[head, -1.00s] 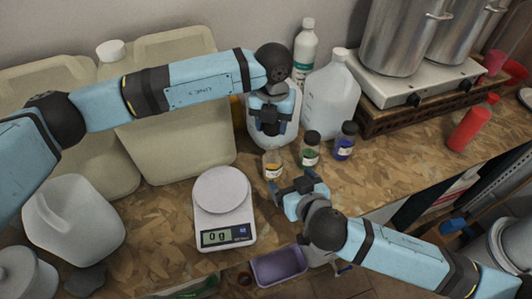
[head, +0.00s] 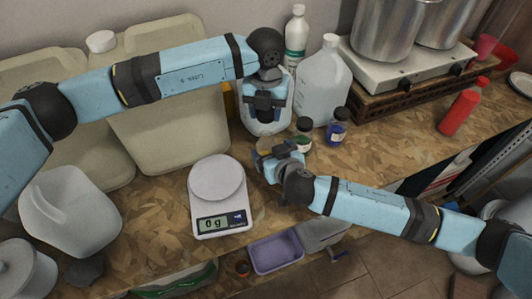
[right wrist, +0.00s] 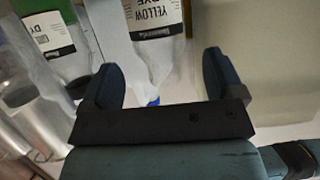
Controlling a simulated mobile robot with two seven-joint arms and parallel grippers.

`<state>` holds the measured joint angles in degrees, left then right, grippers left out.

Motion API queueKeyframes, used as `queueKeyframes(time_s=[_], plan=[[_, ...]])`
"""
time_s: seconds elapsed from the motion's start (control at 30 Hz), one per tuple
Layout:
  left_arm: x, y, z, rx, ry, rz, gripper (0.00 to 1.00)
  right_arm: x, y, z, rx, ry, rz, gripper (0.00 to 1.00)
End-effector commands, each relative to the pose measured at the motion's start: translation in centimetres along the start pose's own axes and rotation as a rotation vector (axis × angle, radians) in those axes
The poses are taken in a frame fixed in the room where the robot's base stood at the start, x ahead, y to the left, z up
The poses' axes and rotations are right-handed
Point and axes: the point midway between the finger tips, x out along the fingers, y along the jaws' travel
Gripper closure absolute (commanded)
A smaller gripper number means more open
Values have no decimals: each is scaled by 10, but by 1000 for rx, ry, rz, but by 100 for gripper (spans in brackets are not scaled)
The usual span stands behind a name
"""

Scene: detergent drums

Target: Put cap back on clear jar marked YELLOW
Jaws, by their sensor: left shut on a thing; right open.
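The clear jar marked YELLOW (right wrist: 155,35) shows in the right wrist view, label upside down, in the gap beyond my right fingers. In the head view my right gripper hides it. My right gripper (head: 270,152) is open, its fingers pointing at the jar; whether they touch it I cannot tell. In the right wrist view the fingers (right wrist: 162,78) stand apart. My left gripper (head: 264,112) is shut above and slightly behind that spot, pointing down. The cap in it is hidden by the gripper.
A green dye jar (head: 303,133) and a blue dye jar (head: 338,126), both black-capped, stand just right of my right gripper. Big clear jugs (head: 322,88) stand behind. A scale (head: 218,190) reading 0 g is at left front. A purple bin (head: 275,251) sits below the counter edge.

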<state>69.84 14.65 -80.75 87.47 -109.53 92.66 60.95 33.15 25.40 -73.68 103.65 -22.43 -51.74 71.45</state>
Motion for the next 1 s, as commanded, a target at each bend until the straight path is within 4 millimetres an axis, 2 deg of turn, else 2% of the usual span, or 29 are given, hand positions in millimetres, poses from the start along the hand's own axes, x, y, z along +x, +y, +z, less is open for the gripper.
queueKeyframes(time_s=[0.1,0.2,0.6,0.67,0.93,1.0], plan=[[0,0,0,0,0,0,74,17,0,-1,-1,1,1,13],[0,0,0,0,0,0,74,26,0,0,-1,0,1,13],[0,0,0,0,0,0,74,31,0,0,1,0,0,13],[0,0,0,0,0,0,74,31,0,0,1,0,0,25],[0,0,0,0,0,0,74,31,0,0,0,0,0,86],[1,0,0,0,0,0,74,31,0,0,0,0,0,86]])
